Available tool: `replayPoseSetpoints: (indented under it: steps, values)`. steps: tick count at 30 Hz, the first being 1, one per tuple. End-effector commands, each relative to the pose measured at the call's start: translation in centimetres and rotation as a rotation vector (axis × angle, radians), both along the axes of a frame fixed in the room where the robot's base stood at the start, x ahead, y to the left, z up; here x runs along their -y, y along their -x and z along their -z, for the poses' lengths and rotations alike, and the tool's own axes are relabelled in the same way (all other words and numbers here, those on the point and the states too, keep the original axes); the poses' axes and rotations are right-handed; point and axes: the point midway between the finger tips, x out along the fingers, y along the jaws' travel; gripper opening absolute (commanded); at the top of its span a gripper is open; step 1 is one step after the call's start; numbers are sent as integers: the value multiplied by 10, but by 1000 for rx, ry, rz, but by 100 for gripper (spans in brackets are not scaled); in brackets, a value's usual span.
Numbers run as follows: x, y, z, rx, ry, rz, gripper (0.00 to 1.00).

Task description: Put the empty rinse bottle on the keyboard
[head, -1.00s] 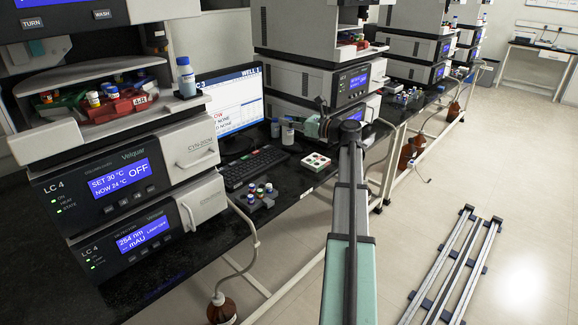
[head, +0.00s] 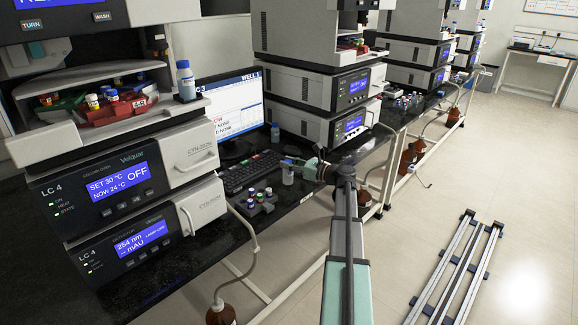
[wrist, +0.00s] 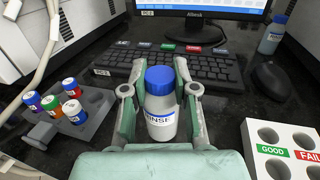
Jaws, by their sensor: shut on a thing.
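My gripper (wrist: 160,92) is shut on a white bottle with a blue cap and a RINSE label (wrist: 160,122). The bottle is upright between the two fingers; whether it is empty cannot be told. In the head view my gripper (head: 300,172) holds the bottle (head: 287,175) at the right end of the black keyboard (head: 248,171). In the wrist view the keyboard (wrist: 215,72) lies beyond the bottle, in front of the monitor. I cannot tell how high the bottle is above the bench.
A grey vial rack (wrist: 98,106) stands left of the gripper and a white GOOD/FAIL tray (wrist: 287,134) right of it. A mouse (wrist: 277,85) lies right of the keyboard. Another blue-capped bottle (wrist: 273,35) stands beside the monitor; one more (head: 186,80) sits on the left instrument.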

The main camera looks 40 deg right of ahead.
Motion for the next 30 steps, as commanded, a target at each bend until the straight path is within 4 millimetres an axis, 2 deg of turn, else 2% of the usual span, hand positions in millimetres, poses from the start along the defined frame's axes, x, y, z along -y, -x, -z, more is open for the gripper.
replayPoseSetpoints:
  steps: [2,13,14,15,16,27,30]
  values:
    - [0,0,6,1,0,0,1]
    - [0,0,9,1,0,0,1]
    - [0,0,9,1,1,0,35]
    - [0,0,8,1,1,0,49]
    - [0,0,8,1,1,0,53]
    - [0,0,5,1,1,0,53]
    - [4,8,5,1,1,2,53]
